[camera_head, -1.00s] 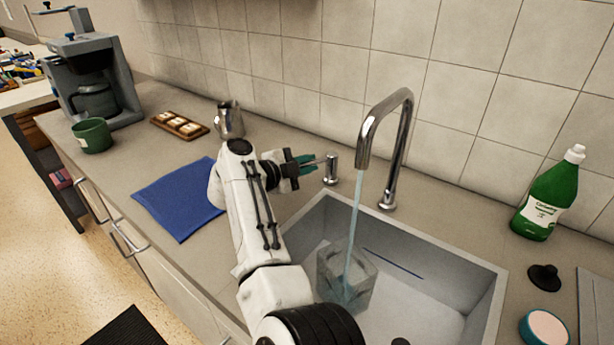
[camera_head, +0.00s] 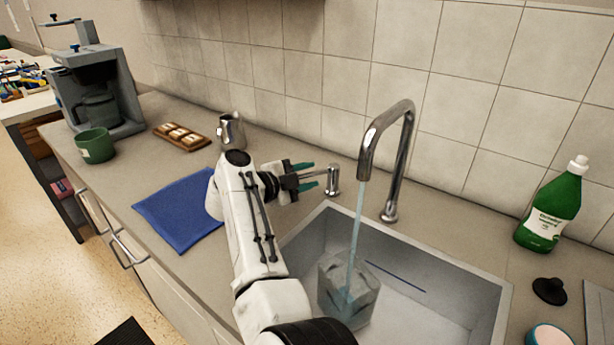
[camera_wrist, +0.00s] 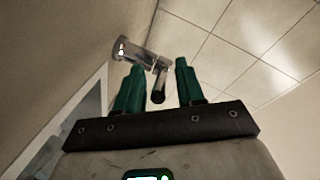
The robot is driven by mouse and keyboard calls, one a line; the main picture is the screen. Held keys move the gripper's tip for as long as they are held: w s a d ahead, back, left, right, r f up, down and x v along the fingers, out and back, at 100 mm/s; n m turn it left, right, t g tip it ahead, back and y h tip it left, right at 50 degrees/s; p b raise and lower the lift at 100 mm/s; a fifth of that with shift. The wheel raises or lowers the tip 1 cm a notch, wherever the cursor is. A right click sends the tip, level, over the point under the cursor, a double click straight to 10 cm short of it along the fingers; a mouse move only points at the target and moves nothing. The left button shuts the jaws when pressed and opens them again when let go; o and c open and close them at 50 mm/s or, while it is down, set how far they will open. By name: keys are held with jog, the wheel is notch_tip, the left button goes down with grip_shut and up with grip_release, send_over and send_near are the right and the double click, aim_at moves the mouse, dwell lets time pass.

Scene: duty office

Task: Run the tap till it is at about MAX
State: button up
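A chrome tap (camera_head: 405,150) arches over the sink, and a thin stream of water (camera_head: 356,225) runs from its spout. The stream falls into a clear square-sided container (camera_head: 348,290) standing in the sink. Its MAX mark and water level cannot be made out. The tap's lever handle (camera_head: 332,180) stands on the counter left of the spout; it also shows in the wrist view (camera_wrist: 158,80). My gripper (camera_head: 312,178) is open at the lever, with its green fingertips (camera_wrist: 156,82) apart on either side of the lever's end.
The grey sink (camera_head: 440,260) has a rim around the container. A green soap bottle (camera_head: 550,212) stands right. A blue cloth (camera_head: 180,210), a metal jug (camera_head: 231,131), a snack tray (camera_head: 181,137), a green mug (camera_head: 95,146) and a coffee machine (camera_head: 98,90) are left.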

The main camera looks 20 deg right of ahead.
jog(key=v, duration=1)
jog(key=shift+s+a+r, duration=0.1)
jog(key=shift+s, duration=0.05)
dwell(3.2)
